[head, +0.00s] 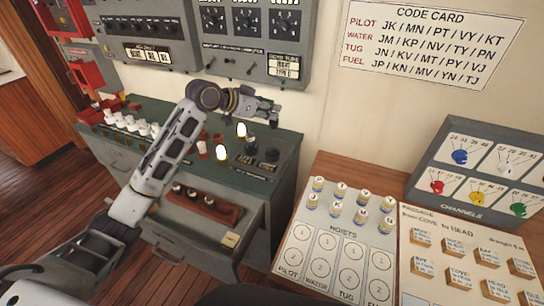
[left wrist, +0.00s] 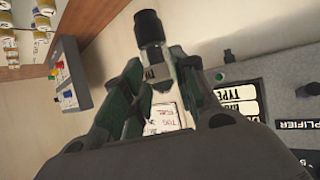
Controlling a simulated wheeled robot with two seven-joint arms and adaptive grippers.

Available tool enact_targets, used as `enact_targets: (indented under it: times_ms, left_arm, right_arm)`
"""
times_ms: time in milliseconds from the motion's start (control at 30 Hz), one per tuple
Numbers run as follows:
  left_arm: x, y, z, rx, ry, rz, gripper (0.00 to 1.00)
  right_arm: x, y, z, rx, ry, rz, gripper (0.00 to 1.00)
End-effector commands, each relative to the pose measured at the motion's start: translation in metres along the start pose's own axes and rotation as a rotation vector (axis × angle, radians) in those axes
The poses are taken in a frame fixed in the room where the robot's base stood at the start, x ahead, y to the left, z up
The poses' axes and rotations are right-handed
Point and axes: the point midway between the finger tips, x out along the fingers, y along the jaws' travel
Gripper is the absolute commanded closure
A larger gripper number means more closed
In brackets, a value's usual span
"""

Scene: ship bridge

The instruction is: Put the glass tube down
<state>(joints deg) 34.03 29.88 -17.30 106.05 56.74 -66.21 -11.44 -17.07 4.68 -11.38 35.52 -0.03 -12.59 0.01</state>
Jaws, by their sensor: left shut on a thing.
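My left gripper (head: 268,106) is held up in front of the wall, above the right part of the grey-green cabinet top (head: 285,145). In the left wrist view the gripper (left wrist: 162,78) is shut on the glass tube (left wrist: 149,28), whose black-capped end sticks out beyond the fingertips. The tube's middle is partly hidden between the fingers. My right gripper is not in view.
The cabinet's open drawer holds a brown wooden rack (head: 218,212) with several small tubes. White pieces (head: 126,121) stand at the top's left. A grey panel (head: 235,70) with dials hangs behind. A wooden desk (head: 345,170) with boards and labelled pieces stands right.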

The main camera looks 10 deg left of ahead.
Motion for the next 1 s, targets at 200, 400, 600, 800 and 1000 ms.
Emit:
enact_targets:
  times_ms: [200,400,600,800,1000]
  left_arm:
    - [0.001,0.003,0.011,0.01,-0.001,0.021,0.94]
    - [0.001,0.006,0.02,0.021,0.0,0.043,0.94]
    - [0.0,0.006,0.021,0.029,0.001,0.053,0.94]
    - [0.001,0.006,0.021,0.029,0.001,0.053,0.94]
    - [0.004,0.006,0.026,0.028,-0.001,0.054,0.94]
  right_arm:
    - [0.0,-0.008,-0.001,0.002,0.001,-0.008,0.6]
    - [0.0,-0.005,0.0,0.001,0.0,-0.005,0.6]
    - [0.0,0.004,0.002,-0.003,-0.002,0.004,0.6]
    - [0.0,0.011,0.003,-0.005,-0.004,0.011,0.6]
    - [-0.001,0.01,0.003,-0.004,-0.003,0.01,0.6]
